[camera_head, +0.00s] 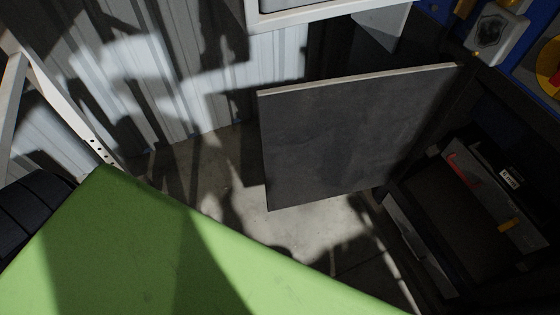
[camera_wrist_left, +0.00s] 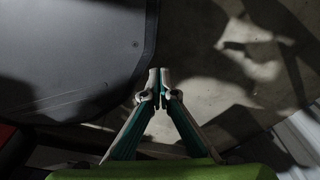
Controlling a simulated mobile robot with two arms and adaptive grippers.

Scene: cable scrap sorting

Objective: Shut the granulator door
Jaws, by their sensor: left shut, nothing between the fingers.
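The granulator door (camera_head: 350,135) is a flat dark grey panel with a pale top edge. In the head view it stands open, swung out over the floor, and its right side is by the granulator. The granulator (camera_head: 480,205) is dark, and its opening shows at the right. My left gripper (camera_wrist_left: 160,72) shows in the wrist view with its fingertips together and nothing between them. It is not seen in the head view. I see no contact between it and the door. My right gripper is in neither view.
A corrugated metal wall (camera_head: 150,70) stands behind. Bare concrete floor (camera_head: 320,235) lies below the door. A white metal frame (camera_head: 70,115) stands at the left. A dark rounded surface (camera_wrist_left: 75,55) lies left of the gripper in the wrist view; I cannot tell what it is.

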